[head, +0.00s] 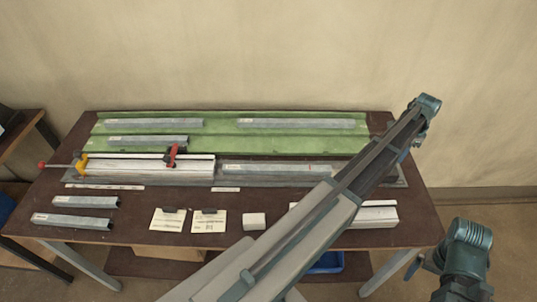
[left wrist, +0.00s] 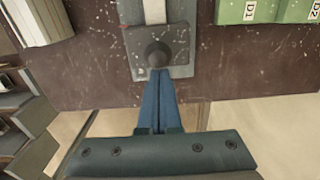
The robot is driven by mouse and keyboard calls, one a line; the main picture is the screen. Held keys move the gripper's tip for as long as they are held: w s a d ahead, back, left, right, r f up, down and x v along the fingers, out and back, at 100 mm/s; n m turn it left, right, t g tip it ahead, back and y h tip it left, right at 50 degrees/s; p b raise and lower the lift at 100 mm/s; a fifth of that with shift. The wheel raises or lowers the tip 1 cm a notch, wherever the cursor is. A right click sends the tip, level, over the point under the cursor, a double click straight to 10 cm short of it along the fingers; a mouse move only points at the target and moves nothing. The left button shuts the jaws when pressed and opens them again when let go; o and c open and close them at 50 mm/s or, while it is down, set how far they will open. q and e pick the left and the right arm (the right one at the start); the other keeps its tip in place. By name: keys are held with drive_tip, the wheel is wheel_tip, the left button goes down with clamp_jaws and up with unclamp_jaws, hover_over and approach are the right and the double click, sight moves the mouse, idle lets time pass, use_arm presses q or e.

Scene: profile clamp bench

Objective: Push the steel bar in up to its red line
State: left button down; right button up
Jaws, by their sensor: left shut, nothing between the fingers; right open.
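The steel bar (head: 275,169) lies in the long grey fixture (head: 402,181), to the right of the white clamped profile (head: 145,170). I cannot make out its red line clearly. My left arm crosses in front of the fixture's right part. My left gripper (head: 414,140) is at the fixture's right end, pointing down. In the left wrist view, its blue fingers (left wrist: 158,78) are shut and empty, tips at a dark round knob (left wrist: 156,53) on a grey end plate (left wrist: 184,42). I cannot tell if they touch it. My right gripper (head: 440,265) is open, low right, off the table.
Several grey bars (head: 155,123) lie on the green tray (head: 222,128) behind. A red-handled clamp (head: 172,155) sits on the white profile. Two more bars (head: 85,202), paper cards (head: 168,220) and a white block (head: 254,221) lie in front.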

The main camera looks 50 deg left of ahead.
use_arm(q)
drive_tip(key=shift+s+a, duration=4.8)
drive_tip(key=shift+s, duration=0.85)
drive_tip(key=shift+s+a, duration=4.85)
drive_tip(key=shift+s, duration=0.75)
drive_tip(key=shift+s+a, duration=4.8)
drive_tip(key=shift+s, duration=0.85)
drive_tip(key=shift+s+a, duration=0.35)
drive_tip(key=shift+s, duration=0.05)
drive_tip(key=shift+w+d, duration=0.1)
drive_tip(key=shift+w, duration=0.05)
drive_tip(key=shift+w+d, duration=0.4)
drive_tip(key=shift+w, duration=0.05)
